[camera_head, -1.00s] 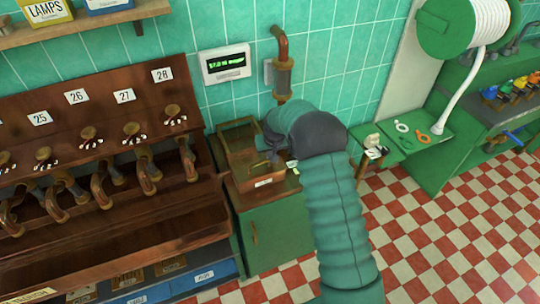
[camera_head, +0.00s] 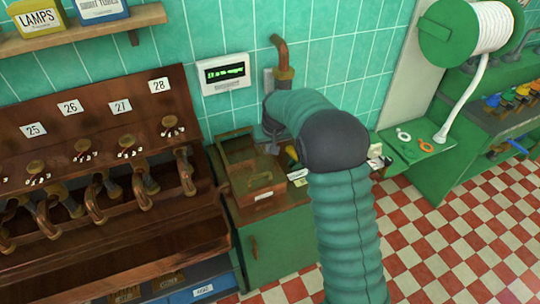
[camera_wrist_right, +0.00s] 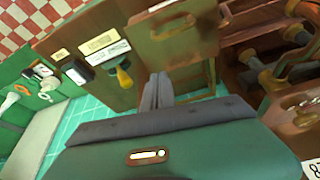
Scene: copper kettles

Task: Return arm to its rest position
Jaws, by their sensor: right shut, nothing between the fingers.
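My right arm (camera_head: 345,215), in a ribbed teal sleeve, rises from the bottom of the head view and bends at a dark joint. Its forearm points left and back toward the wall above a green cabinet. My right gripper (camera_wrist_right: 161,90) shows in the wrist view with its two grey fingers together and nothing between them. My left gripper is not in view.
A wooden box (camera_head: 262,191) sits on the green cabinet (camera_head: 275,245) below the gripper. A copper pipe (camera_head: 282,55) and a display panel (camera_head: 226,73) are on the tiled wall. A wooden rack (camera_head: 85,140) with numbered taps stands left. Checkered floor is open at right.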

